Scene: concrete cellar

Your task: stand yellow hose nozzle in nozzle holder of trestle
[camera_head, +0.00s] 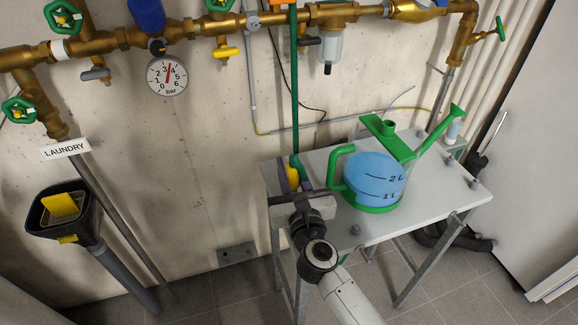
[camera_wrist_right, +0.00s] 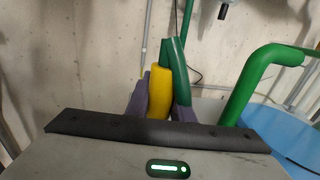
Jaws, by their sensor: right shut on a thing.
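My right gripper (camera_head: 295,180) is over the left end of the white-topped trestle (camera_head: 420,205). It is shut on the yellow hose nozzle (camera_head: 293,174), which also shows between the dark purple fingers in the right wrist view (camera_wrist_right: 159,92). A green hose (camera_head: 295,90) runs down from the pipes to the nozzle; its end curves beside the yellow part in the wrist view (camera_wrist_right: 178,70). The nozzle's lower end is hidden by the gripper. I cannot make out the nozzle holder for certain; the gripper and wrist cover part of the trestle's left end. My left gripper is not in view.
A blue and green watering can (camera_head: 375,178) stands on the trestle close right of the gripper. Small grey knobs (camera_head: 356,230) stand on the top. Brass pipes (camera_head: 180,28) with valves run along the wall. A black drain funnel (camera_head: 60,212) is at left.

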